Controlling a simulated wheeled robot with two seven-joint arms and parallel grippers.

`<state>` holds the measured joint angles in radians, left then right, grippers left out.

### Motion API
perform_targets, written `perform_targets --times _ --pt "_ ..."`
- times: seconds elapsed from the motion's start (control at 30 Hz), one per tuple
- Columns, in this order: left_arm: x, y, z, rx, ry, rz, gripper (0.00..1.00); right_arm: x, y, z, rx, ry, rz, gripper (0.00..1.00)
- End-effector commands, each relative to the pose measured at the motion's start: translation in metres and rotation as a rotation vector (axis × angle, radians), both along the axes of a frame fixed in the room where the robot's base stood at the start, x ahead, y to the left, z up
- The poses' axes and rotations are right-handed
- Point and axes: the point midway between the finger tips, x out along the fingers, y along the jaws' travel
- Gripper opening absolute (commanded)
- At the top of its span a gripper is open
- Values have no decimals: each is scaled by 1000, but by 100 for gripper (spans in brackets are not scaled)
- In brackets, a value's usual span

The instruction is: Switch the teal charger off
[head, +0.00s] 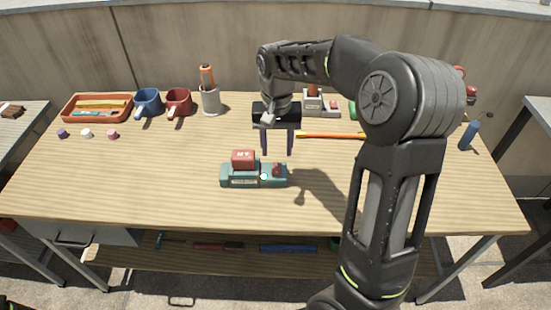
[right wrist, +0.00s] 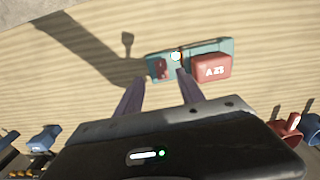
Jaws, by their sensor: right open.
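The teal charger (head: 237,181) stands on the wooden table, near the middle of its front half. A red battery block (head: 243,159) sits on its left part, and a small red switch (head: 277,169) is at its right end. A round white light (head: 263,177) shows on its front. In the right wrist view the charger (right wrist: 209,47) appears beyond the fingertips, with the red switch (right wrist: 161,68) between their lines. My right gripper (head: 277,153) is open and empty, pointing down above the switch end. I cannot tell whether the switch is on or off. My left gripper is not in view.
A grey charger (head: 321,106) stands behind my right gripper, beside an orange-handled tool (head: 325,135). A red tray (head: 97,108), blue mug (head: 147,102), red mug (head: 179,101) and grey cup (head: 211,99) stand at back left. A blue bottle (head: 469,135) is at right. The table's left front is clear.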

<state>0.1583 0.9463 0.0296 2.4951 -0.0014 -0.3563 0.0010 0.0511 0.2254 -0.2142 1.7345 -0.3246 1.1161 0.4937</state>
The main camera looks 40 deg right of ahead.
Motion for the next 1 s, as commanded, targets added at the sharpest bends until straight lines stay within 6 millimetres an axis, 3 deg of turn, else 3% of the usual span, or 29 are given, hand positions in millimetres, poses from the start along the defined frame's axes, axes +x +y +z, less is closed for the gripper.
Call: perform_targets --times 0.37,0.8,1.0 --pt "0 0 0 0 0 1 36 0 0 -4 0 1 0 45" --pt "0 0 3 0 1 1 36 -1 0 -62 1 4 0 45" --pt "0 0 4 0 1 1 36 0 0 -78 1 1 0 45"
